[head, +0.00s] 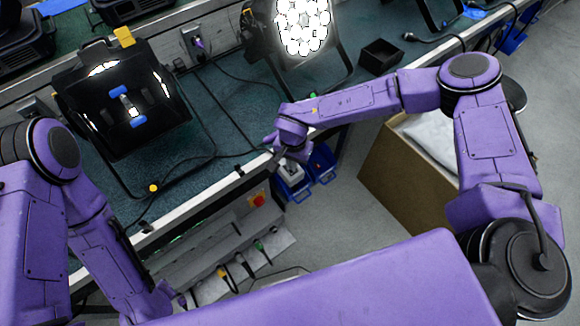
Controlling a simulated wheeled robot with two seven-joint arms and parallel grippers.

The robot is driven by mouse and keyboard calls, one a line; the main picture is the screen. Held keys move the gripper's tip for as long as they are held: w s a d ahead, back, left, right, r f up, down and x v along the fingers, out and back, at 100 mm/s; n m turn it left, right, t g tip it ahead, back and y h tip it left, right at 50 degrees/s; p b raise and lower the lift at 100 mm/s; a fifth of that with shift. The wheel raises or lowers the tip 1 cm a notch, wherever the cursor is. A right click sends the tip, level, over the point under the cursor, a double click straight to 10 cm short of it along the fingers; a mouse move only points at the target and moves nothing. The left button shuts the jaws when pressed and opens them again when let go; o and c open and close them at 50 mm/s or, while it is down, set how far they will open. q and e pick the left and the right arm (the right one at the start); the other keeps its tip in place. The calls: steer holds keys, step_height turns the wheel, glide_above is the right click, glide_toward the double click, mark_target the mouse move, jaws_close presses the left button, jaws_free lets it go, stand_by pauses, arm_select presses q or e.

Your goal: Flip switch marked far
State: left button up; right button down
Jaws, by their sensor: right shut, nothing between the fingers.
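I cannot read the word "far" anywhere in the head view, and I cannot single out the switch. A wall outlet panel (194,41) with a plug in it is on the bench's back rail, too small to read. A red knob or button (259,200) is on the bench's front side. My right gripper (291,172) points down just past the bench's front edge, right of the red button and apart from it; it is shut and empty. My left arm reaches down at the lower left. Its gripper (165,302) is barely visible, and its fingers cannot be made out.
A black par can (118,98) stands on the green bench top (221,98) at left. A lit par can (303,24) is at the back, with a small black box (380,56) beside it. Cables cross the bench. Blue bins (322,160) and a cardboard box (405,182) are beyond the bench edge.

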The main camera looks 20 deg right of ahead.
steer(key=shift+f+b, duration=0.3)
steer(key=shift+f, duration=0.3)
steer(key=shift+r, duration=0.1)
step_height(320, 180, up, 7)
steer(key=p, duration=0.7)
stand_by(0.4)
